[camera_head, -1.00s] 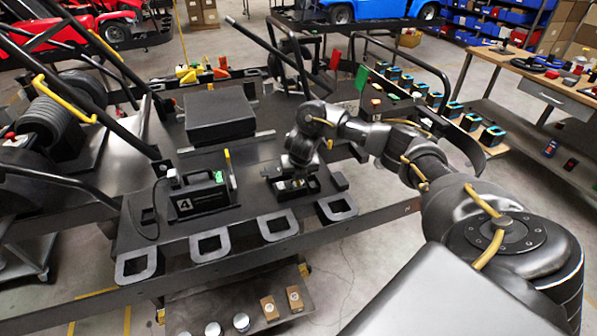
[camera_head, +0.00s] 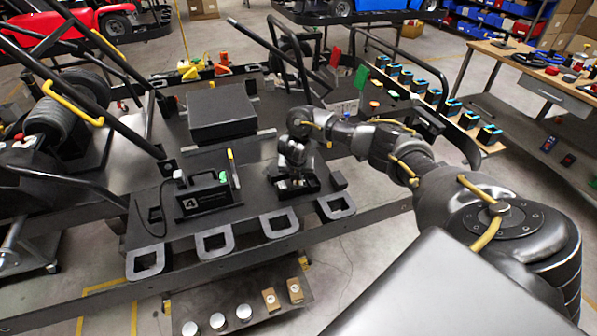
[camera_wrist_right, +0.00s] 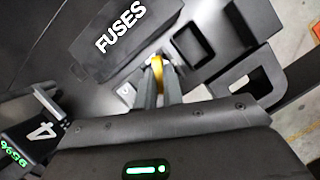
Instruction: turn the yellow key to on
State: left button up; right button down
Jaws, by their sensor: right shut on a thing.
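The yellow key (camera_wrist_right: 157,72) shows in the right wrist view, between the fingertips of my right gripper (camera_wrist_right: 157,80). It stands up from the dark panel beside a box lettered "FUSES" (camera_wrist_right: 122,28). The right gripper is shut on the key. In the head view my right gripper (camera_head: 292,184) points down onto a small black unit on the kart stand; the key is hidden there by the gripper and wrist. I cannot read the key's on or off marks. My left gripper is not in view.
A black box marked 4 (camera_head: 207,196) with a yellow upright lever stands left of the gripper. A larger black box (camera_head: 221,117) lies behind it. Square metal loops (camera_head: 279,222) line the stand's front edge. A workbench (camera_head: 540,75) stands at the right.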

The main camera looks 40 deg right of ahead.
jog(key=shift+m+p, duration=0.3)
jog(key=shift+r+m+g+p, duration=0.15)
jog(key=shift+m+g+p, duration=0.2)
jog(key=shift+p, duration=0.25)
jog(key=shift+a+m+g+h+p, duration=0.1)
jog(key=shift+m+g+h+p, duration=0.25)
jog(key=shift+m+p, duration=1.05)
jog(key=shift+w+m+g+p, duration=0.1)
jog(key=shift+m+g+p, duration=0.2)
jog(key=shift+m+p, duration=0.35)
jog(key=shift+m+h, duration=0.25)
jog(key=shift+m, duration=0.35)
jog(key=shift+p, duration=0.3)
